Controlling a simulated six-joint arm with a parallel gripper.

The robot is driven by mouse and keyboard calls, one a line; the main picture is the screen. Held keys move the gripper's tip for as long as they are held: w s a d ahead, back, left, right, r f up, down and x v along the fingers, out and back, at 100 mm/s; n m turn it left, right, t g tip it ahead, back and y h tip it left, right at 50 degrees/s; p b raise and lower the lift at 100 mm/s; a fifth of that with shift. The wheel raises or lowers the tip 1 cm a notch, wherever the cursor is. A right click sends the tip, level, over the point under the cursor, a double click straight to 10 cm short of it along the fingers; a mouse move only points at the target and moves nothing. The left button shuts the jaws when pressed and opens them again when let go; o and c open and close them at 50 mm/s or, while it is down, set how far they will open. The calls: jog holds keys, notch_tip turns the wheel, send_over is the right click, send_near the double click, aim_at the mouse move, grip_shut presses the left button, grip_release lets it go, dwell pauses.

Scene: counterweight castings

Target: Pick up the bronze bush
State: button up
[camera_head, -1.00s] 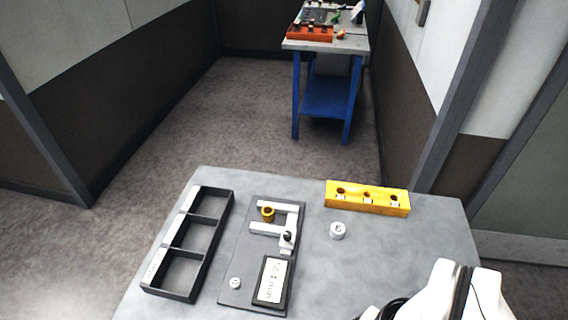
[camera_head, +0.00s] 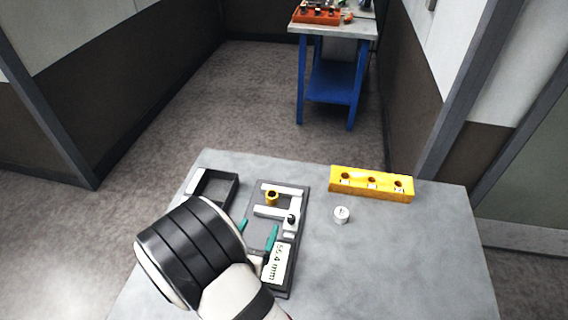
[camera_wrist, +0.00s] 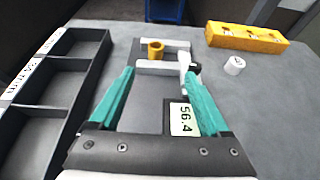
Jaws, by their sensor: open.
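The bronze bush (camera_head: 271,197) is a small golden ring standing at the far end of a dark gauge plate, between two white jaws of the measuring fixture (camera_head: 268,212). It also shows in the wrist view (camera_wrist: 155,49), ahead of my fingers and a little left of their midline. My gripper (camera_head: 258,238) has green fingers, spread apart with nothing between them. In the wrist view my gripper (camera_wrist: 160,78) is on the near side of the bush, apart from it.
A dark three-compartment tray (camera_wrist: 62,65) stands left of the gauge, its visible compartments empty. A yellow block with holes (camera_head: 371,184) is at the back right. A white numbered cylinder (camera_head: 341,215) stands in front of it. The right side of the table is clear.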

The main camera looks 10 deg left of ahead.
aim_at(270, 199)
jog(key=x, duration=1.5)
jog(key=shift+w+a+f, duration=0.2)
jog(key=shift+a+f, duration=0.2)
grip_shut()
